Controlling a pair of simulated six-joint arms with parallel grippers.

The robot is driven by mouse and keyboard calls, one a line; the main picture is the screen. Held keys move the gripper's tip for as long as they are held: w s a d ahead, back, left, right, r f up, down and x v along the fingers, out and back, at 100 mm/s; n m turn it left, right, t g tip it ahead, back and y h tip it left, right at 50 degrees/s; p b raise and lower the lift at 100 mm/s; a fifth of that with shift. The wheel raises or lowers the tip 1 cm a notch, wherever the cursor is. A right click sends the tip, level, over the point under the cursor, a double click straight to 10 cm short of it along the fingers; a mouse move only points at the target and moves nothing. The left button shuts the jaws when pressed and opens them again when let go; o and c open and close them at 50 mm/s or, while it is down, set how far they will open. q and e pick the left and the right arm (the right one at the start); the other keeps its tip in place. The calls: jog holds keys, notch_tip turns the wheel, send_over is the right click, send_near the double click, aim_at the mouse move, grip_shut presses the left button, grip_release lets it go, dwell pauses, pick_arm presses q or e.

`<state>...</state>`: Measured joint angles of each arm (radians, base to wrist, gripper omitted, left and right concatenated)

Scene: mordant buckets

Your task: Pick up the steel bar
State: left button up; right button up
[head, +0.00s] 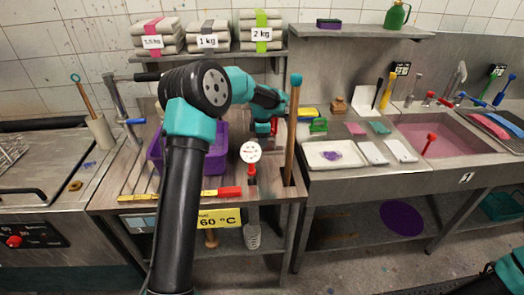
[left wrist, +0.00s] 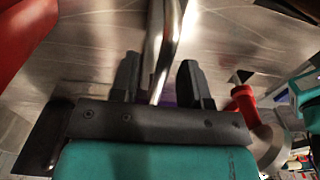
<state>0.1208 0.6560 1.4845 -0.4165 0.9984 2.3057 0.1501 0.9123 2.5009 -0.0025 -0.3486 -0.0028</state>
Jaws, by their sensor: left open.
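My left gripper (head: 274,125) is over the back of the bench, mostly hidden behind its own wrist in the head view. In the left wrist view its two dark fingers (left wrist: 160,78) stand apart, open. A shiny, bent metal piece (left wrist: 166,40) runs down between the fingers in that view. I cannot tell whether it is the steel bar or a tap spout, nor whether it touches the fingers. I cannot pick out the steel bar for certain in the head view. My right gripper is out of view; only part of its arm shows at the bottom right.
A purple tub (head: 157,152) stands behind my left arm. A wooden pole (head: 291,135) rises right of the gripper, and a dial thermometer (head: 251,152) stands in front. A white tray (head: 335,155) and a pink-filled sink (head: 450,140) lie right. Folded stacks (head: 262,30) sit on the shelf above.

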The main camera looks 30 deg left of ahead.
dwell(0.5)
pick_arm(q)
grip_shut()
dwell(1.3)
